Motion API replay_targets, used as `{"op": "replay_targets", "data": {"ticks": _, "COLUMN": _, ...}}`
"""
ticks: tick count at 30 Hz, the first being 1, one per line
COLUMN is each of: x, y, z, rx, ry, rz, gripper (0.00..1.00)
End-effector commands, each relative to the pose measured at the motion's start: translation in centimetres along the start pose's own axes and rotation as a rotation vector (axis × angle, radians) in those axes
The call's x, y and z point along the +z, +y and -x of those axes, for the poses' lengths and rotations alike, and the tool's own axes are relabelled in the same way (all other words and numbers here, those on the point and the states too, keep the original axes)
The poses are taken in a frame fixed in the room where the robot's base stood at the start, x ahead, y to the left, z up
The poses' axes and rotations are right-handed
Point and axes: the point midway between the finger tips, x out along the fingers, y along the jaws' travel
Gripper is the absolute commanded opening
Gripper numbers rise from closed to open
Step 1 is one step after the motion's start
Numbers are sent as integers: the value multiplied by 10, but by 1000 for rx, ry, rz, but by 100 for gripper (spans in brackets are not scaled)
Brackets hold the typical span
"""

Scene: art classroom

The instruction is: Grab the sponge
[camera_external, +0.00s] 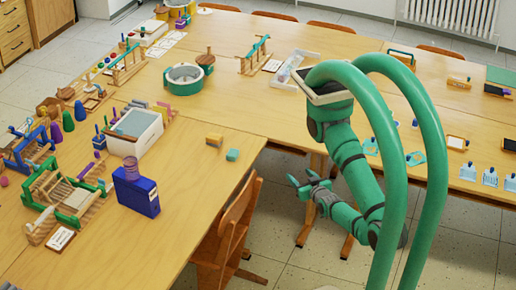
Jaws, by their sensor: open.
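Two small blocks lie near the right edge of the left table: an orange-yellow block with a greyish side (214,140) and a teal block (232,155). Either could be the sponge; at this size I cannot tell which. My gripper (297,183) is open, its teal-tipped fingers pointing left, with nothing seen between them. It is to the right of the blocks and apart from them, over the open floor beyond the table edge.
A wooden chair (228,232) stands at the left table's edge, below the blocks. A blue box (136,193), a white bin (137,131) and several small looms crowd the left table (190,190). A round green-rimmed container (184,76) stands farther back. Wood around the blocks is clear.

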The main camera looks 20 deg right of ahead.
Motion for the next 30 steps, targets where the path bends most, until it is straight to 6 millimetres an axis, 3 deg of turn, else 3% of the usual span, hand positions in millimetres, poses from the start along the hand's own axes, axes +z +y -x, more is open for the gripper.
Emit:
{"op": "replay_targets", "data": {"ticks": 3, "x": 0, "y": 0, "z": 0, "rx": 0, "ry": 0, "rz": 0, "gripper": 56}}
{"op": "replay_targets", "data": {"ticks": 6, "x": 0, "y": 0, "z": 0, "rx": 0, "ry": 0, "rz": 0, "gripper": 69}}
{"op": "replay_targets", "data": {"ticks": 17, "x": 5, "y": 3, "z": -7, "rx": 7, "ry": -11, "rz": 1, "gripper": 69}}
{"op": "replay_targets", "data": {"ticks": 20, "x": 19, "y": 10, "z": -23, "rx": 22, "ry": -42, "rz": 3, "gripper": 69}}
{"op": "replay_targets", "data": {"ticks": 30, "x": 82, "y": 31, "z": -117, "rx": -7, "ry": -223, "rz": -1, "gripper": 69}}
